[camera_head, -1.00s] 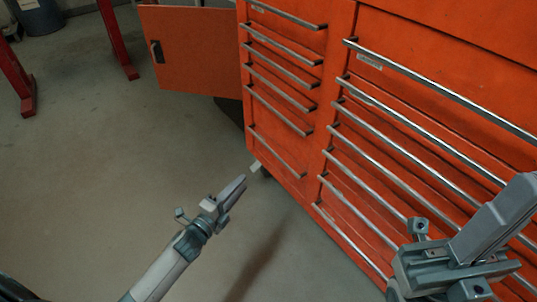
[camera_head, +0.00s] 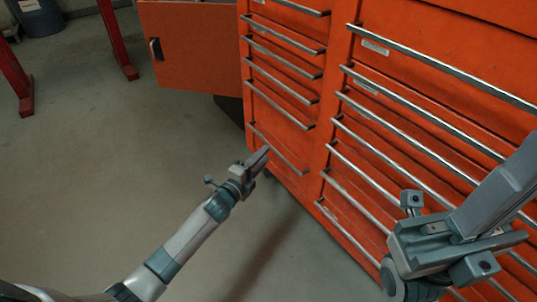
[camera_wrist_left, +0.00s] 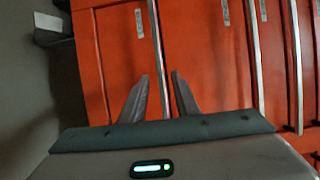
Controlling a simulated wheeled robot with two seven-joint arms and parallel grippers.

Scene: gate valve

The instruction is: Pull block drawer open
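An orange tool cabinet (camera_head: 345,55) has two columns of drawers with long metal bar handles. My left gripper (camera_head: 266,150) is at the lowest left-column drawer handle (camera_head: 285,155). In the left wrist view my left gripper (camera_wrist_left: 160,78) is open, with a bar handle (camera_wrist_left: 156,40) running between its spread fingers; I cannot tell whether they touch it. The drawers in view look closed. I cannot tell which one is the block drawer. My right gripper (camera_head: 500,185) is in front of the right-column drawers and hides parts of them; its finger gap is not clear.
An orange cabinet door (camera_head: 190,45) with a black handle stands open to the left. Red posts (camera_head: 117,40) and a dark blue drum (camera_head: 38,17) are at the upper left. The grey floor (camera_head: 110,150) left of the cabinet is clear.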

